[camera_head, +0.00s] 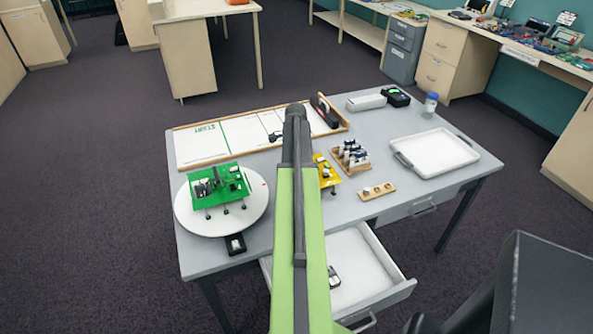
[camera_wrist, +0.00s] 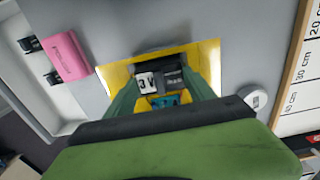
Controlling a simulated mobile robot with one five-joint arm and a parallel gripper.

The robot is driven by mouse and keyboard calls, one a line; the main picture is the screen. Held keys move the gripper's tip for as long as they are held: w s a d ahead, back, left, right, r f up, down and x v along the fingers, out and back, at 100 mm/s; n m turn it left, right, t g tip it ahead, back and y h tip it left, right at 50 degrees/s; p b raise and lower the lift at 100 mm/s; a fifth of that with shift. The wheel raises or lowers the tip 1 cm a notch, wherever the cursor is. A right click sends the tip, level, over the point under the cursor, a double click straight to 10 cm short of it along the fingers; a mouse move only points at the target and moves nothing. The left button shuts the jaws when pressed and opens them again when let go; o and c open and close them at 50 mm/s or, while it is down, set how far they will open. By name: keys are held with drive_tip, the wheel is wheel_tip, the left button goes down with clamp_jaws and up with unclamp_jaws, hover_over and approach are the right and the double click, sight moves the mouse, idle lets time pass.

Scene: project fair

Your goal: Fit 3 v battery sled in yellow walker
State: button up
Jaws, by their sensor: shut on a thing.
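The yellow walker (camera_wrist: 207,55) is a flat yellow board under my gripper in the wrist view. In the head view, the yellow walker (camera_head: 327,174) shows only in part, right of my arm. My gripper (camera_wrist: 163,88) has its green fingers closed on the 3 V battery sled (camera_wrist: 148,83), a dark piece with a white "3 V" label. The sled is over the middle of the yellow board; I cannot tell whether it touches or sits in it. A small blue part (camera_wrist: 164,102) shows just below the sled. In the head view my arm hides the gripper and sled.
A green walker (camera_head: 228,184) stands on a white round plate (camera_head: 184,215). A wooden rack (camera_head: 346,167), a white tray (camera_head: 436,153) and a START track board (camera_head: 203,144) share the table. An open drawer (camera_head: 362,262) juts out in front. A pink block (camera_wrist: 67,56) lies near the walker.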

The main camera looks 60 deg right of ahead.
idle(0.4)
drive_tip(key=o, duration=1.3)
drive_tip(key=shift+o, duration=0.2)
drive_tip(key=shift+r+p, duration=3.8)
drive_tip(key=shift+f, duration=0.1)
